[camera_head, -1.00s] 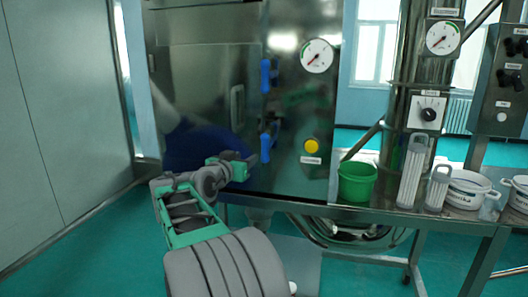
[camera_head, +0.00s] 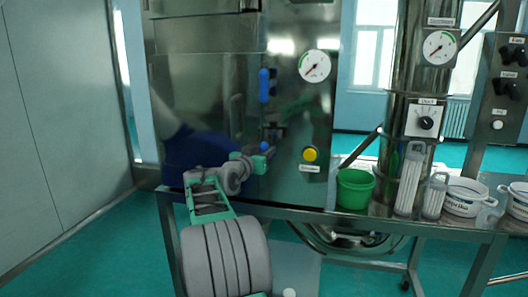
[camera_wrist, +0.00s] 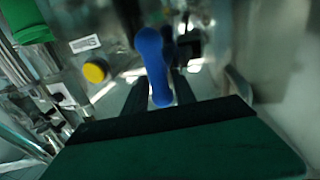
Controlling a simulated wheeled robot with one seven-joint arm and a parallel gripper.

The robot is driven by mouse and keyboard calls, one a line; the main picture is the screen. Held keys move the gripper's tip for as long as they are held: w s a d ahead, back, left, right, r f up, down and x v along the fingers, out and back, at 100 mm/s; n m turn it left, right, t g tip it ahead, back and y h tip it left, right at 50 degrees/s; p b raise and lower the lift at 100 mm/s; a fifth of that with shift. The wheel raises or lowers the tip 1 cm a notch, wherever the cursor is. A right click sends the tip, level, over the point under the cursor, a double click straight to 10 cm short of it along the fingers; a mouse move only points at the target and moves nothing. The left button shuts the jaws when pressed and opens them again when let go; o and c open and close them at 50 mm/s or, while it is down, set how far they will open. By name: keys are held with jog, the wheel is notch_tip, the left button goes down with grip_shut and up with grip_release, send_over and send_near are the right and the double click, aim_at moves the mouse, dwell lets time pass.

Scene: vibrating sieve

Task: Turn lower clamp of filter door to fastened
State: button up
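The filter door (camera_head: 205,85) is a shiny steel panel in the cabinet front. The blue lower clamp (camera_head: 264,146) is at its right edge, mostly hidden behind my gripper (camera_head: 262,162) in the head view. In the wrist view the lower clamp (camera_wrist: 152,55) runs lengthwise, its rounded end between the two dark fingers of my gripper (camera_wrist: 158,90). The fingers stand apart, one on each side of the clamp; firm contact does not show. The blue upper clamp (camera_head: 264,85) stands upright higher on the same edge.
A yellow button (camera_head: 310,154) and a gauge (camera_head: 314,66) are on the panel to the right. A green bucket (camera_head: 355,188), filter cartridges and white tubs (camera_head: 465,196) stand on the steel table (camera_head: 400,222). Open floor lies at the left.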

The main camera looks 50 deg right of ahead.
grip_shut()
dwell(0.5)
jog(key=n, duration=0.1)
jog(key=n+b, duration=0.1)
jog(key=n, duration=0.1)
jog(key=shift+w+a+f+n+h, duration=0.15)
jog(key=shift+w+f+n+h, duration=0.05)
jog(key=shift+w+n+h, duration=0.15)
jog(key=shift+w+a+f+n+t+p, duration=0.2)
jog(key=shift+n+t, duration=0.45)
jog(key=shift+n, duration=2.1)
jog(key=shift+w+f+n+t+p, duration=0.3)
jog(key=shift+n+t, duration=0.4)
jog(key=shift+n, duration=2.05)
jog(key=shift+w+a+f+n+t+p, duration=0.25)
jog(key=shift+n+t, duration=0.4)
jog(key=shift+n, duration=2.1)
jog(key=shift+s+d+f, duration=0.1)
jog(key=shift+d, duration=0.05)
